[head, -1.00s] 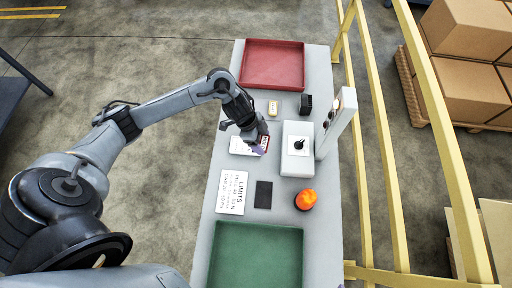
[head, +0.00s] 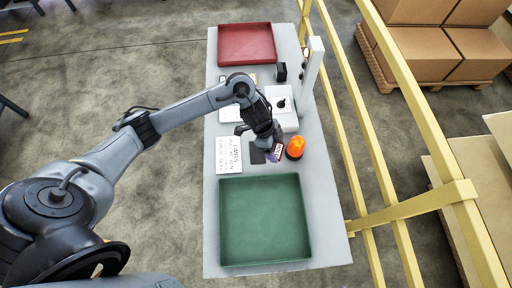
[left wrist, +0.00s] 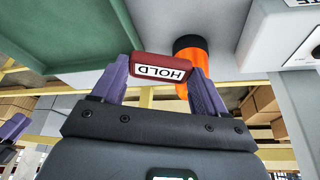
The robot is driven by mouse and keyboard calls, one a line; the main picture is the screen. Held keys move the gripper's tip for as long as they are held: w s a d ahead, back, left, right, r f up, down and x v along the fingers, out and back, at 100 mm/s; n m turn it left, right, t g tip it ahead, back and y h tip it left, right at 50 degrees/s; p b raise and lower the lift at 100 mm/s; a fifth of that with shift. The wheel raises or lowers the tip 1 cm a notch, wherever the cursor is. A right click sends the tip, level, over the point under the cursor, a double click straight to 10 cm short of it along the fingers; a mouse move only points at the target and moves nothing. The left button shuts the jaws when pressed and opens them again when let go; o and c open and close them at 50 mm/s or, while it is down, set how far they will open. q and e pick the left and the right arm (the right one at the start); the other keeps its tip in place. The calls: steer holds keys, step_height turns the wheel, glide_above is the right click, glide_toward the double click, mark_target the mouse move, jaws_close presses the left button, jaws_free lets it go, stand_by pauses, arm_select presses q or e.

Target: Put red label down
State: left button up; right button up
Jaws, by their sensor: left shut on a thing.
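The red label (left wrist: 150,63) has a white panel reading HOLD. My left gripper (left wrist: 158,72) is shut on it, one purple finger at each end. In the head view the left gripper (head: 272,148) holds the label (head: 278,150) over the table between the black square (head: 257,154) and the orange beacon (head: 295,148). I cannot tell whether the label touches the table. A purple finger, apparently of my right gripper (left wrist: 14,126), shows at the left edge of the wrist view; its jaws cannot be judged.
The green tray (head: 225,220) is at the table's near end, the red tray (head: 245,44) at the far end. A white LIMITS card (head: 229,155) lies left of the black square. A white control box (head: 285,120) stands behind the beacon. A yellow rail (head: 345,140) runs along the right.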

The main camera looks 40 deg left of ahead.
arm_select(q)
glide_above(258, 152)
steer(key=a, duration=0.1)
steer(key=f, duration=0.5)
steer(key=shift+s+a+f+b, duration=0.1)
steer(key=shift+s+f+b, duration=0.05)
steer(key=shift+s+b, duration=0.15)
steer(key=shift+f, duration=2)
steer(key=shift+f+b, duration=0.15)
steer(key=shift+b, duration=0.15)
steer(key=o, duration=1)
